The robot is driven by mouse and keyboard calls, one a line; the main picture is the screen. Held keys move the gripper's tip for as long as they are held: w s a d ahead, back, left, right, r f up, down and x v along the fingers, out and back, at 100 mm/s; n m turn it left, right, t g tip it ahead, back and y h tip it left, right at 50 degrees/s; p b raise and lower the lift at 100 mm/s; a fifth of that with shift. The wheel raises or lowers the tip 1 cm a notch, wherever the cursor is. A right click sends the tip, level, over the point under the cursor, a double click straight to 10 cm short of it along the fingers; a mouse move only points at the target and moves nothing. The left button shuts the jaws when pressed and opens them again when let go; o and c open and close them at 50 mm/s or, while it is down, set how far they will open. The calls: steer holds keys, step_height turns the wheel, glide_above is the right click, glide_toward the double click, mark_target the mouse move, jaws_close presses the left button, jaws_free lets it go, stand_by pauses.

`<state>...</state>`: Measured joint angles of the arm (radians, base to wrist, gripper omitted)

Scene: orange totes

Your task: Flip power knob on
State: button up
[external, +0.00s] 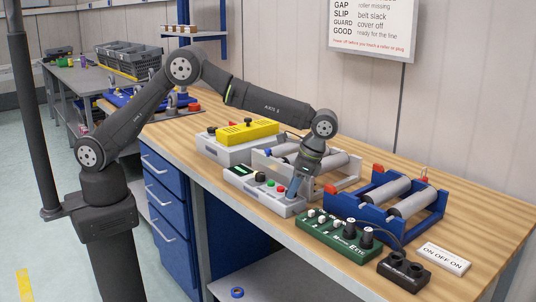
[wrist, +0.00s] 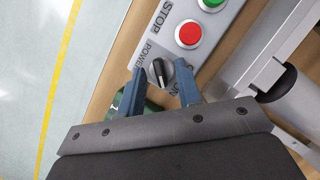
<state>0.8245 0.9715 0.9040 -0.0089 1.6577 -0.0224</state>
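The black power knob (wrist: 160,74) with a pale pointer line sits on the grey-white control panel (wrist: 217,47), beside the lettering POWER and a partly covered ON. In the external view my gripper (external: 293,193) is low over the right end of the control box (external: 262,196) and hides the knob.
A red button (wrist: 189,34) and a green button (wrist: 212,3) lie farther along the panel. Rollers stand behind the box. The front table edge is close.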

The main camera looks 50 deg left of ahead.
steer(key=v, duration=1.2)
stand_by(0.5)
steer(key=x, duration=1.2)
steer(key=shift+r, duration=0.1)
